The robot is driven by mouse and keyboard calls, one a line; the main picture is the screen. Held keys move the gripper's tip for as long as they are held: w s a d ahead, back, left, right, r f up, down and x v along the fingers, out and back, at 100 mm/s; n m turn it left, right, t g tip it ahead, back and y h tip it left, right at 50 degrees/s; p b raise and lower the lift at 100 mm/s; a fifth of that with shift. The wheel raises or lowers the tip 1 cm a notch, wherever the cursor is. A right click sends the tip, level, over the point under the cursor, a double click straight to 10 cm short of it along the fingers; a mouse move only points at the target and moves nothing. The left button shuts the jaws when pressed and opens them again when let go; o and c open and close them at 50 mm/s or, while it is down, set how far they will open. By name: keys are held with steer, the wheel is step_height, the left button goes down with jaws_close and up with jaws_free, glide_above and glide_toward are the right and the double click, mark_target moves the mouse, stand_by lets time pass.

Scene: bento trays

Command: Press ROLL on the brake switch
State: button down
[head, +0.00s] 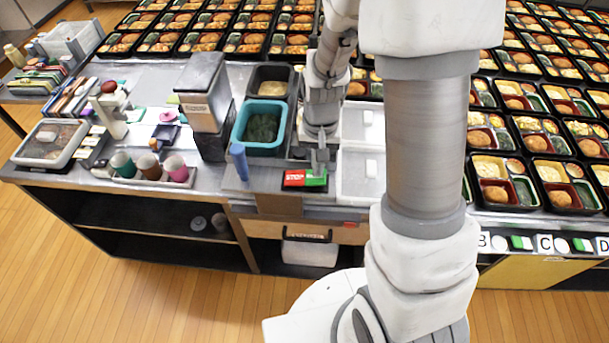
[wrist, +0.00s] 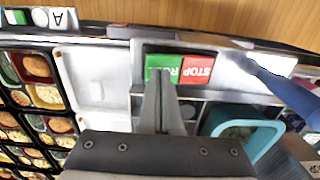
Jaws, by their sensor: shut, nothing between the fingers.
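The brake switch has a red STOP half (head: 294,178) on the left and a green ROLL half (head: 316,181) on the right in the head view. It lies at the front edge of the steel counter. In the wrist view the red half (wrist: 198,69) and the green half (wrist: 157,62) appear upside down. My gripper (head: 320,164) is shut and empty, pointing down at the green half. In the wrist view its fingertips (wrist: 165,82) overlap the green half and hide part of the ROLL lettering. I cannot tell whether they touch it.
A teal container (head: 262,117) and a blue cylinder (head: 239,160) stand left of the switch. White lidded bins (head: 361,174) lie to its right. Rows of filled bento trays (head: 565,185) cover the right side. A tall dispenser (head: 204,105) stands further left.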

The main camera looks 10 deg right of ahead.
steer(key=shift+f+b, duration=0.55)
steer(key=shift+f, duration=0.15)
steer(key=shift+r+p, duration=2.65)
steer(key=shift+r, duration=0.9)
steer(key=shift+r, duration=0.25)
steer(key=s+r+n+t+b, duration=0.1)
steer(key=s+r+t, duration=0.1)
steer(key=s+r, duration=0.5)
steer(key=s+r+n+t+b, duration=0.2)
steer(key=s+r, duration=0.5)
steer(key=r, duration=0.5)
steer(key=shift+n+t, duration=0.3)
steer(key=shift+t, duration=0.5)
